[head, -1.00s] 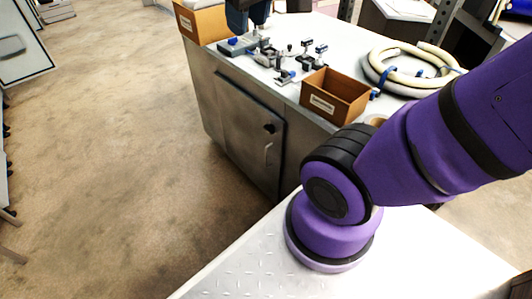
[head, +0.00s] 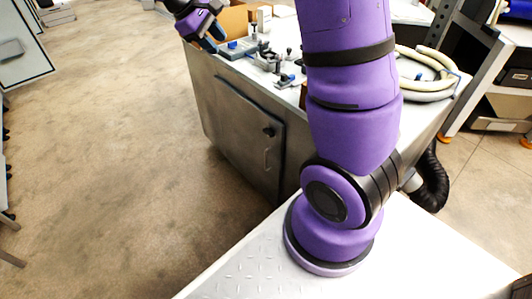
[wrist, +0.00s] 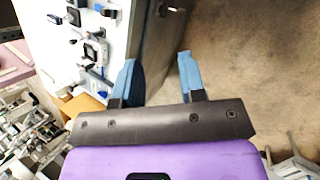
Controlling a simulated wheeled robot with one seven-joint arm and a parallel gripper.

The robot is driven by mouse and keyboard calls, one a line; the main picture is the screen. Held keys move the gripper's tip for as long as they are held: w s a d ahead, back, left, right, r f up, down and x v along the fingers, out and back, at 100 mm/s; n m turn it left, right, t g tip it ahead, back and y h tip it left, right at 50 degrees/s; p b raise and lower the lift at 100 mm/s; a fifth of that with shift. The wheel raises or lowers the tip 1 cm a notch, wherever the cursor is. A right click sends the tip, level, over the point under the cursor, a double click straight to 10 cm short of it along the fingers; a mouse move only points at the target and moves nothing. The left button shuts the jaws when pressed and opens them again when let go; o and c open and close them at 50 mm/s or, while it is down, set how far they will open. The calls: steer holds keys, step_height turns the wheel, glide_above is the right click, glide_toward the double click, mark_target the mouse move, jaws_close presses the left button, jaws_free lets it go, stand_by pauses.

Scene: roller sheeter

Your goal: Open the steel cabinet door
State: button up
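The steel cabinet (head: 208,105) stands beyond my base with its front facing the lower left. Its grey door (head: 240,125) looks shut, flush with the front. A dark latch (head: 269,131) and a thin upright handle (head: 266,158) sit near the door's right edge. My gripper (head: 212,38) is at the top of the head view, above the cabinet's far left corner and apart from the handle. In the wrist view its two blue fingers (wrist: 157,62) are spread with nothing between them. There the cabinet's grey side (wrist: 158,50) shows beyond the fingers, partly hidden.
The cabinet's white top holds clamps and fixtures (head: 266,60), a cardboard box (head: 235,18) and a coiled pale hose (head: 430,62). My arm hides part of the top. A shelf rack (head: 480,80) stands at right. The floor (head: 120,150) left of the cabinet is clear.

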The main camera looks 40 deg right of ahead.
steer(key=w+d+f+n+g+h, duration=0.15)
steer(key=w+f, duration=0.25)
steer(key=f, duration=0.6)
steer(key=w+d+f+n+g+h, duration=0.15)
steer(key=w+f, duration=0.25)
steer(key=f, duration=0.5)
steer(key=w+d+f+n+h, duration=0.2)
steer(key=w+d+f+h, duration=0.1)
steer(key=f, duration=0.7)
steer(key=s+d+f+n+t+h, duration=0.1)
steer(key=s+d+f+n+h, duration=0.2)
steer(key=f, duration=1.2)
steer(key=s+f+n+h, duration=0.3)
steer(key=s+f, duration=0.2)
steer(key=f, duration=1)
steer(key=x, duration=1)
steer(key=shift+w+d+f, duration=0.2)
steer(key=shift+d+f, duration=0.05)
steer(key=shift+f, duration=0.05)
jaws_close()
